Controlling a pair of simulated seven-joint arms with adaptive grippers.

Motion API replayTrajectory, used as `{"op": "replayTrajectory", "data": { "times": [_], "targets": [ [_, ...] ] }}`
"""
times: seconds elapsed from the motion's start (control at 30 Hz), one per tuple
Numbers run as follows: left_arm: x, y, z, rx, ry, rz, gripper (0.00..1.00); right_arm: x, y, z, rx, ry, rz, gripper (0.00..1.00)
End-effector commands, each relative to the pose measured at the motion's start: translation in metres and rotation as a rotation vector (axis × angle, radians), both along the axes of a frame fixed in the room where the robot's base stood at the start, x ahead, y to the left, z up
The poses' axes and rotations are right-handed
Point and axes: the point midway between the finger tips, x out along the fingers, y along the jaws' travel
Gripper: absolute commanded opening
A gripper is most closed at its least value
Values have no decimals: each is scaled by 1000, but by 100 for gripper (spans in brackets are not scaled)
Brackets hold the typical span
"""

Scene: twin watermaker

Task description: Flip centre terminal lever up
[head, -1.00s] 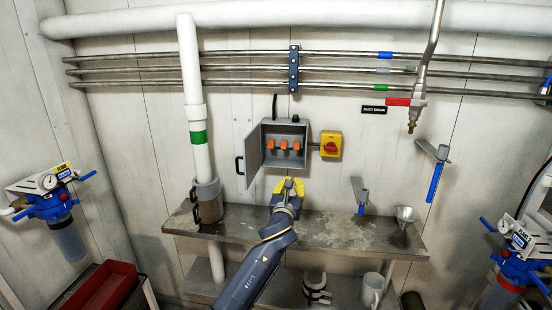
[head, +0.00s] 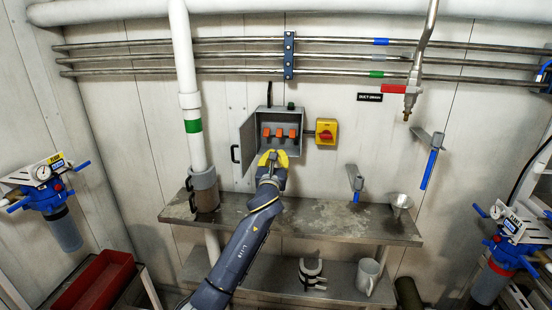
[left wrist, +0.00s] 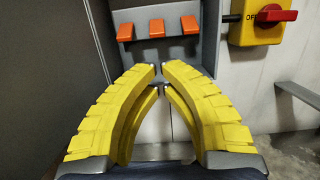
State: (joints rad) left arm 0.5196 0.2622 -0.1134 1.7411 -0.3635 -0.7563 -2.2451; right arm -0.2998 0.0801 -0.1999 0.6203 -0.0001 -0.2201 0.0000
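The open grey terminal box (head: 283,116) on the back wall holds three orange levers in a row. The centre lever (head: 279,132) sits between the left lever (head: 265,132) and the right lever (head: 292,133). In the left wrist view the centre lever (left wrist: 156,28) is just beyond my fingertips, apart from them. I cannot tell its up or down setting. My left gripper (head: 273,155) is at the lower front of the box. Its yellow fingers (left wrist: 159,70) come together at the tips, with nothing seen between them. My right gripper is not in view.
The box door (head: 247,145) hangs open on the left. A yellow switch with a red knob (head: 326,132) is to the right of the box. A steel shelf (head: 330,222) runs below. A white pipe (head: 184,70) stands to the left.

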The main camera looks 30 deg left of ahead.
Motion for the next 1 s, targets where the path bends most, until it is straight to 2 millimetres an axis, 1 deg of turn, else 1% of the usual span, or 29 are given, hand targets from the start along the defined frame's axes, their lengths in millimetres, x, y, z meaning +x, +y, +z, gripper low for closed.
{"op": "replayTrajectory", "data": {
  "times": [0.03,0.2,0.43,0.67,1.0],
  "targets": [
    [8,3,2,-2,-1,2,0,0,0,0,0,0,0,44],
    [32,11,7,-3,0,2,0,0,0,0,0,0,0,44],
    [55,19,11,-3,0,2,0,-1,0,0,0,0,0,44],
    [65,22,13,0,1,0,0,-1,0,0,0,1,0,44],
    [66,22,13,0,1,0,0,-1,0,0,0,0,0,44]
  ]
}}
